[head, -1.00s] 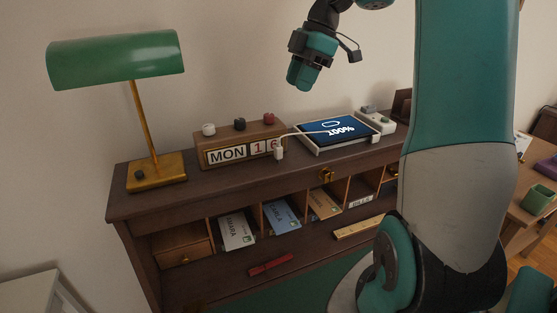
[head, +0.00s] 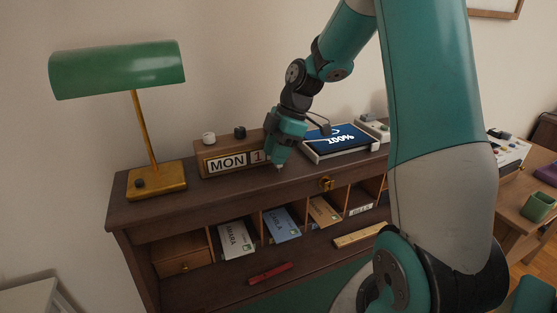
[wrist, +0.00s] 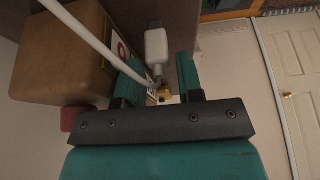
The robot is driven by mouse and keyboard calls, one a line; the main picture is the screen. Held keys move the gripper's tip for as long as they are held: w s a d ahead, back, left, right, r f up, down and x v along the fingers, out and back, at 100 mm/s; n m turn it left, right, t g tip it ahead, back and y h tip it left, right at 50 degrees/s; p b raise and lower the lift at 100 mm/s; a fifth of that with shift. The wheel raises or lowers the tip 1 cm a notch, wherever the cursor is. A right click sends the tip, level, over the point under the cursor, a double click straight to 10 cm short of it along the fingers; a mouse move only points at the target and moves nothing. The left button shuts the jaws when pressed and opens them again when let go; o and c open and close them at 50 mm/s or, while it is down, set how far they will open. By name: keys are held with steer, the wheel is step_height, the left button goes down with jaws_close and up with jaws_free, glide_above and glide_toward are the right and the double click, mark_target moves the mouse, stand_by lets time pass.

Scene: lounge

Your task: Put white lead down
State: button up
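The white lead (wrist: 156,44) shows in the wrist view as a white plug just past the fingertips, with its white cable (wrist: 85,32) crossing from the upper left to the left finger. My gripper (wrist: 160,75) is open, with the plug in line with the gap and a space showing on the right finger's side. In the head view my gripper (head: 277,163) points down at the shelf top, in front of the right end of the calendar block (head: 232,160). It hides most of the lead there.
The green desk lamp (head: 157,181) stands left. The desk (head: 225,184) has letters in slots below its top, whose front edge is near my gripper. Free shelf top lies before the calendar.

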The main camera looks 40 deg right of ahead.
steer(key=shift+a+f, duration=0.1)
steer(key=shift+f, duration=0.2)
jaws_close()
steer(key=shift+r, duration=0.1)
